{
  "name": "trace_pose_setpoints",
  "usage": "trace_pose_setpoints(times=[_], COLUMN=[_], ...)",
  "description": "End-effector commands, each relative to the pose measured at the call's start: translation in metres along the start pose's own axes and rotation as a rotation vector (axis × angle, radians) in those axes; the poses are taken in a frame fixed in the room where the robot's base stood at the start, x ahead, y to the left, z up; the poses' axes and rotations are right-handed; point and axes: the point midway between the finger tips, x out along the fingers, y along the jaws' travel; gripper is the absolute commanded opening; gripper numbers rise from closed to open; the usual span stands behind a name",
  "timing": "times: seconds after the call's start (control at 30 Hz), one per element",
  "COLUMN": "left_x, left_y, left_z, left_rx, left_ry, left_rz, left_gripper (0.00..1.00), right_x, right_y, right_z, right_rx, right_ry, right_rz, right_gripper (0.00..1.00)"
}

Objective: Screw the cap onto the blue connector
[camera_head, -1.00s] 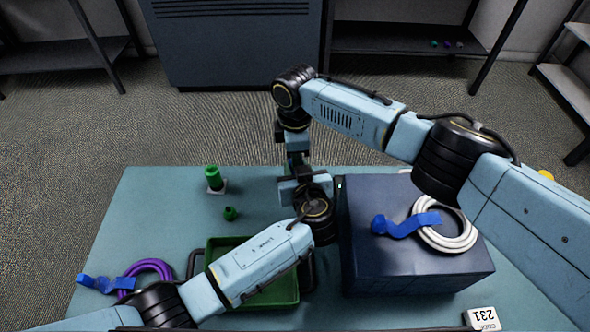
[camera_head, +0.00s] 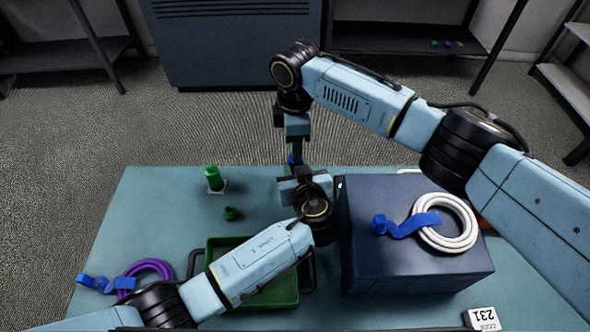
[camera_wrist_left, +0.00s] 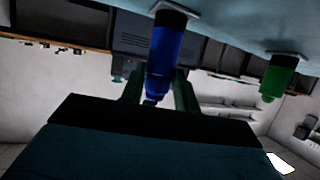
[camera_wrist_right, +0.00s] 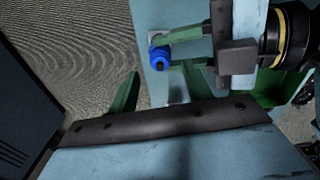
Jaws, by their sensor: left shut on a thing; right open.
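The blue connector (camera_wrist_left: 167,42) stands upright on a small pale base (camera_wrist_left: 175,8); the left wrist view shows it upside down. My left gripper (camera_wrist_left: 158,82) is shut on it from the side. A ribbed blue piece (camera_wrist_right: 160,58), which looks like the cap, shows at its top in the right wrist view; I cannot tell how far it is seated. My right gripper (camera_wrist_right: 162,92) is open and empty, above and apart from the blue parts. In the head view my arms mostly hide the connector.
A green connector (camera_head: 213,178) and loose green piece (camera_head: 231,213) lie left of my left gripper. A green tray (camera_head: 225,243) sits under my left arm. A dark box (camera_head: 415,270) with a white cable coil (camera_head: 470,240) stands right. A purple coil (camera_head: 160,264) lies left.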

Motion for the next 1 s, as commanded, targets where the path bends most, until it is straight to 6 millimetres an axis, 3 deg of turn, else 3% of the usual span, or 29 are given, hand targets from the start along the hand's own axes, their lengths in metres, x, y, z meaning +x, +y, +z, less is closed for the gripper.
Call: trace_pose_setpoints(times=[0.17, 0.5, 0.83, 1.0], left_x=[0.0, 0.0, 0.0, 0.0], left_y=[0.0, 0.0, 0.0, 0.0], left_z=[-0.001, -0.001, -0.001, -0.001], left_rx=[0.0, 0.0, 0.0, 0.0], left_ry=[0.001, 0.001, 0.001, 0.001], left_rz=[0.0, 0.0, 0.0, 0.0], left_gripper=[0.0, 0.0, 0.0, 0.0], right_x=[-0.002, -0.035, -0.033, -0.015], right_y=[0.001, 0.0, 0.0, -0.001], right_z=[0.0, 0.0, 0.0, 0.0], right_rx=[-0.012, -0.275, -0.279, -0.277], right_ry=[0.0, -0.001, 0.0, -0.001], right_rz=[0.001, 0.001, -0.001, -0.004], right_gripper=[0.45, 0.45, 0.45, 0.45])
